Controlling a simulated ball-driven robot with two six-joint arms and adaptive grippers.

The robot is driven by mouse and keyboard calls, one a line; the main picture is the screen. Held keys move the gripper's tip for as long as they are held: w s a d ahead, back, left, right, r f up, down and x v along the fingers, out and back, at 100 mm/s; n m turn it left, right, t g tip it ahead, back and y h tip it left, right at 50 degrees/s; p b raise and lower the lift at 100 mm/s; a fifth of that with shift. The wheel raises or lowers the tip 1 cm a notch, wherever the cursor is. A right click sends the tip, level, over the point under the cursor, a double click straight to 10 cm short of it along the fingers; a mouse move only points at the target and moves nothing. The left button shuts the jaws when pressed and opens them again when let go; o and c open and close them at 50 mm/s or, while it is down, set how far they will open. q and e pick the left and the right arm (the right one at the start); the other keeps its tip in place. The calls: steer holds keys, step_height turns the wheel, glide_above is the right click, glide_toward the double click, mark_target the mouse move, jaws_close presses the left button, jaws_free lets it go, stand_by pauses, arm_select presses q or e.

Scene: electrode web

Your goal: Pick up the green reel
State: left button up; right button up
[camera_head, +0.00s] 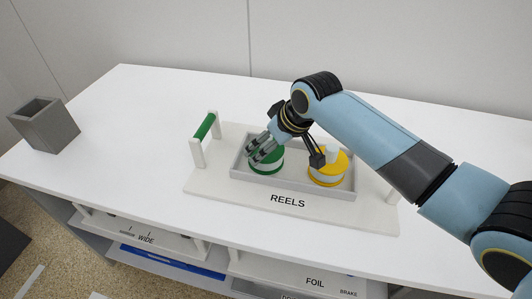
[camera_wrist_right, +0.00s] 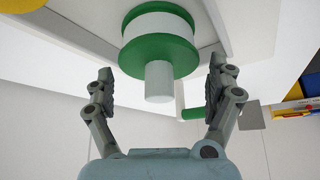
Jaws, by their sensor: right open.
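The green reel (camera_head: 270,160) sits in the left part of a shallow grey tray in the head view. It is partly hidden behind my right gripper (camera_head: 262,149), which is over it. In the right wrist view the green reel (camera_wrist_right: 158,45) shows green flanges, a white middle and a pale stub pointing toward the gripper. The right gripper (camera_wrist_right: 160,92) is open there, with a finger on each side of the stub's line and nothing held. The left gripper is not in view.
A yellow reel (camera_head: 327,172) stands in the same grey tray (camera_head: 290,189), on a white carrier labelled REELS with a green handle (camera_head: 204,126). A grey open box (camera_head: 44,124) stands at the table's left. The white table (camera_head: 130,150) between them is clear. Labelled shelves lie below.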

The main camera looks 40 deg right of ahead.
steer(key=x, duration=0.3)
steer(key=shift+s+d+f, duration=0.1)
steer(key=shift+f, duration=0.45)
steer(key=shift+w+f, duration=0.2)
steer(key=shift+f, duration=0.1)
steer(key=shift+s+r, duration=0.1)
steer(key=c, duration=0.3)
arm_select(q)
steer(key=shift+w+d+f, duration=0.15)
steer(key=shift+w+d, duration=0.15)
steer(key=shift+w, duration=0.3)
arm_select(e)
steer(key=c, duration=0.5)
